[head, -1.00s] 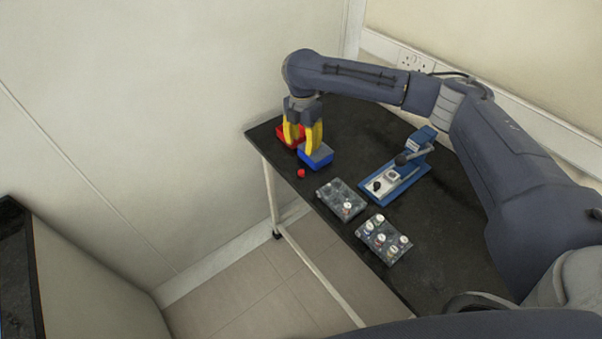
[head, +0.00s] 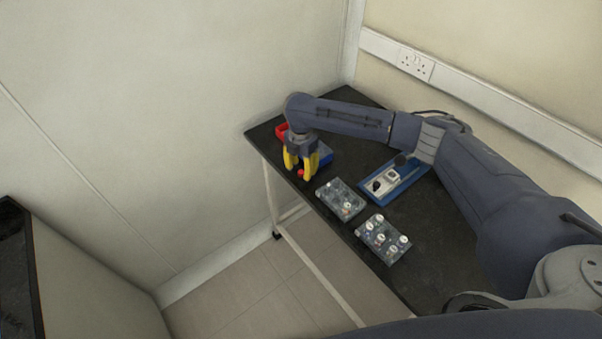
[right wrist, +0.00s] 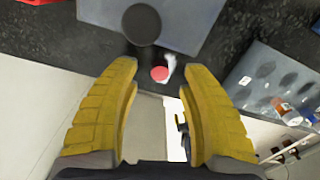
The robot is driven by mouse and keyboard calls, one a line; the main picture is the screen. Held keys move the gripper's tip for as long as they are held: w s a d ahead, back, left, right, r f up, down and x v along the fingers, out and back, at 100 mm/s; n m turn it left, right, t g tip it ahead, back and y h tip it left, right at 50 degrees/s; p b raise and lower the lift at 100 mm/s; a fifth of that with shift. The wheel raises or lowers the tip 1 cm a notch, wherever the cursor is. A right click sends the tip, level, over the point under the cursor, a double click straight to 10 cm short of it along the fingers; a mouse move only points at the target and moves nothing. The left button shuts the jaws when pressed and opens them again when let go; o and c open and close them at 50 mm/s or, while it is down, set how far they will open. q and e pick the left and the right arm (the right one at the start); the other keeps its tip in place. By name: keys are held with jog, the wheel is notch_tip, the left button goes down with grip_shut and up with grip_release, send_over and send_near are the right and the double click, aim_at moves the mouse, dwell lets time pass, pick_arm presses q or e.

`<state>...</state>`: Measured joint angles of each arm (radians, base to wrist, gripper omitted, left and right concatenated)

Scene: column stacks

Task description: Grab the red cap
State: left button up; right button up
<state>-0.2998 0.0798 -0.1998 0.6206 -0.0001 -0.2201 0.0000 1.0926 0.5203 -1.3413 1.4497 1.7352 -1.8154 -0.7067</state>
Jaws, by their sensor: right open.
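The red cap (head: 300,172) is a small round piece near the table's front left edge. In the right wrist view the red cap (right wrist: 159,74) shows ahead of the fingertips, about midway between them, with a pale, glossy patch beside it. My right gripper (head: 301,178) has yellow fingers and points down over the cap. In the right wrist view its fingers (right wrist: 158,75) stand wide apart with nothing held between them. I cannot tell the exact height of the fingertips above the cap. My left gripper is not in view.
A red bin (head: 281,131) and a blue bin (head: 326,154) sit behind my gripper. Clear racks with capped vials (head: 341,199) (head: 384,239) stand to the right. A blue-based press device (head: 394,180) is behind them. The table edge is close to the cap.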

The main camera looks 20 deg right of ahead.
jog(key=shift+f, duration=0.85)
grip_shut()
